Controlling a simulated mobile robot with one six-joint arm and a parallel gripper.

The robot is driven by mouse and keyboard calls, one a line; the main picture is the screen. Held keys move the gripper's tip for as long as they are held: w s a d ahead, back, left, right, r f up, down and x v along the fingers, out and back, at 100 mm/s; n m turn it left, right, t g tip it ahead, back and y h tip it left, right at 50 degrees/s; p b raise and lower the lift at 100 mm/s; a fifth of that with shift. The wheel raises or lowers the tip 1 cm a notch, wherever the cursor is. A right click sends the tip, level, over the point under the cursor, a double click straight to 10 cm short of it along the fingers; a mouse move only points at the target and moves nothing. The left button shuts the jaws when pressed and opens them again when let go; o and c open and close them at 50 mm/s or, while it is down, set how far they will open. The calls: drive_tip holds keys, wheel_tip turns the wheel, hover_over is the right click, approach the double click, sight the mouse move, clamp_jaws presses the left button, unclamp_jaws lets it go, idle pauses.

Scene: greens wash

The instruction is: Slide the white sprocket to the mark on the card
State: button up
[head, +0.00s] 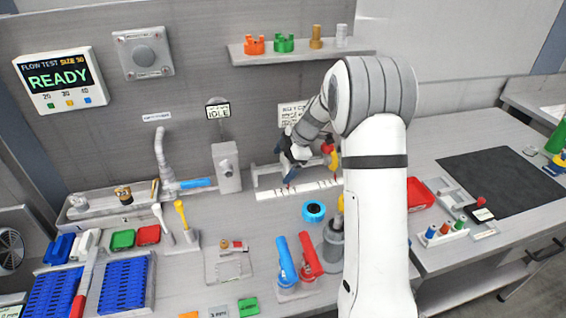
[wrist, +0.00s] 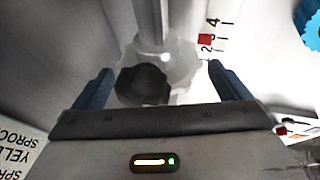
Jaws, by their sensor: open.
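The white sprocket (wrist: 182,62) is on a pale rod (wrist: 150,20) in the wrist view, with a dark round patch on its near side. My gripper (wrist: 160,74) is open, its blue fingers on either side of the sprocket; I cannot tell whether they touch it. In the head view my gripper (head: 288,160) is at the rod stand, and the white sprocket (head: 300,153) shows only partly beside it. A white scale strip (head: 298,189) runs below the rod. In the wrist view the scale (wrist: 212,38) shows numbers and a red square near the 2. The card (head: 292,114) is above, too small to read.
Yellow and red sprockets (head: 329,150) are just right of my gripper on the stand. A blue ring-like part (head: 314,211) lies in front of the strip. A grey dispenser (head: 226,168) stands to the left. Part of a printed card (wrist: 15,150) shows at lower left in the wrist view.

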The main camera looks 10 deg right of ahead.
drive_tip(key=b+v, duration=0.1)
drive_tip(key=v, duration=0.6)
drive_tip(key=shift+r, duration=0.25)
drive_tip(key=shift+d, duration=0.15)
